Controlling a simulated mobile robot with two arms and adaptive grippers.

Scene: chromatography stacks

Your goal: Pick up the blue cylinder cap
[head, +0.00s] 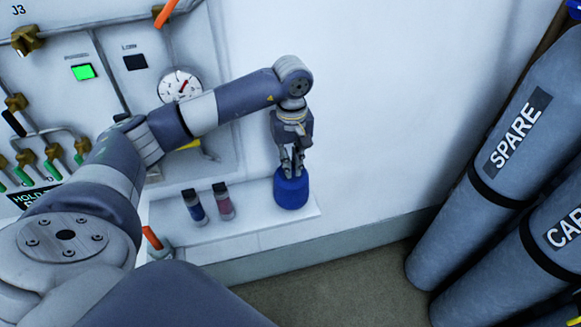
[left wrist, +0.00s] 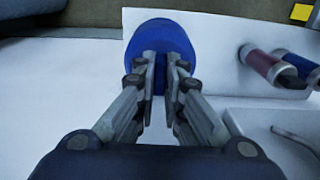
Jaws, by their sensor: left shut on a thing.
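The blue cylinder cap (head: 291,190) is at the right end of the white shelf in the head view. It also shows in the left wrist view (left wrist: 160,38), at the top centre between and beyond the fingers. My left gripper (head: 292,170) points down onto the cap from above. Its fingers (left wrist: 163,62) are shut on the upper part of the cap. I cannot tell whether the cap still touches the shelf. My right gripper is not in view.
Two small vials, one blue (head: 195,206) and one red (head: 223,202), stand on the shelf (head: 245,225) left of the cap. A panel with a gauge (head: 180,85) and valves is behind. Grey cylinders (head: 500,160) stand at the right, with floor between.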

